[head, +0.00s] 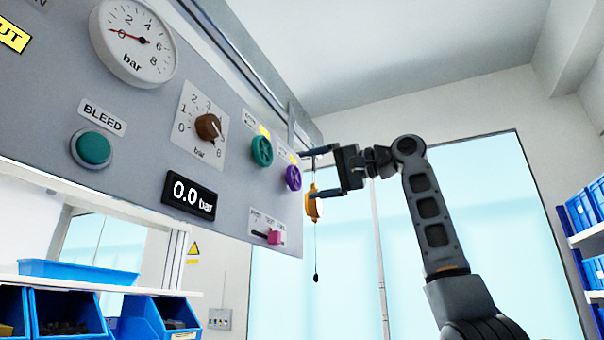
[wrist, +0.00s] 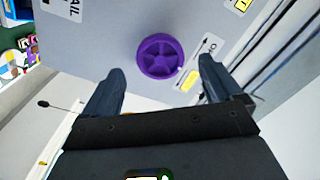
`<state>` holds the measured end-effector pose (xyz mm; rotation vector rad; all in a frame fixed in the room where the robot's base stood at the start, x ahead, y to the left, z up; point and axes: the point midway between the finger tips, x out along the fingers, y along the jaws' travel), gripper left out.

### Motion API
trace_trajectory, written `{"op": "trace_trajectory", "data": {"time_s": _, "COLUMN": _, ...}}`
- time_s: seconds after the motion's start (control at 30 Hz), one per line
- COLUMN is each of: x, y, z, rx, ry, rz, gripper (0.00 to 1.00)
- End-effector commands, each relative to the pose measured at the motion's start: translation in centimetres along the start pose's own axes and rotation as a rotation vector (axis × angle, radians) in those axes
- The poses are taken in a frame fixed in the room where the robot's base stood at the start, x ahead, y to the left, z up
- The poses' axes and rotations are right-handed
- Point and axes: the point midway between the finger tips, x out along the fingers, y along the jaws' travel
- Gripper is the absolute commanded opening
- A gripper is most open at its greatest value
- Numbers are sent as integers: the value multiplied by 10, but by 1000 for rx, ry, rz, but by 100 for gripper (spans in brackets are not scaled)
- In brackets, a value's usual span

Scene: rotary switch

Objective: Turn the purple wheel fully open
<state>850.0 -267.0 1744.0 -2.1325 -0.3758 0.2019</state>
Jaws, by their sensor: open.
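The purple wheel (head: 293,177) is a small spoked handwheel at the right end of the grey panel in the head view. It also shows in the wrist view (wrist: 161,57), face-on, beyond my fingertips. My gripper (head: 312,172) is open in front of the panel's right end. In the wrist view its two fingers (wrist: 157,78) stand apart, one on each side below the wheel, with nothing between them. I see no contact with the wheel. A white label with arrows and a yellow tag lie beside the wheel.
The panel (head: 236,215) also carries a green wheel (head: 262,151), a brown knob (head: 208,127), a pink slider (head: 275,237), a green bleed button (head: 94,148), a gauge (head: 134,42) and a 0.0 bar display (head: 190,196). An orange item (head: 313,204) hangs near the panel's right edge. Blue bins stand low left.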

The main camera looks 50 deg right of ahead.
Motion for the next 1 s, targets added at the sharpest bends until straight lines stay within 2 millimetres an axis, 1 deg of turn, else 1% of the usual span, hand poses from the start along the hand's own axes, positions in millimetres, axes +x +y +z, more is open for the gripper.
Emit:
{"op": "trace_trajectory", "data": {"time_s": 0.03, "x": 8, "y": -1, "z": -1, "rx": 2, "ry": -2, "rz": 2, "gripper": 92}}
{"op": "trace_trajectory", "data": {"time_s": 0.1, "x": 18, "y": -2, "z": -1, "rx": 1, "ry": -1, "rz": 1, "gripper": 92}}
{"op": "trace_trajectory", "data": {"time_s": 0.23, "x": 30, "y": -1, "z": -1, "rx": 0, "ry": 0, "rz": 1, "gripper": 92}}
{"op": "trace_trajectory", "data": {"time_s": 0.37, "x": 35, "y": 0, "z": 0, "rx": -1, "ry": 1, "rz": 1, "gripper": 92}}
{"op": "trace_trajectory", "data": {"time_s": 0.6, "x": 36, "y": 0, "z": 0, "rx": -1, "ry": 1, "rz": 0, "gripper": 92}}
{"op": "trace_trajectory", "data": {"time_s": 1.0, "x": 36, "y": 0, "z": 0, "rx": -1, "ry": 1, "rz": 0, "gripper": 54}}
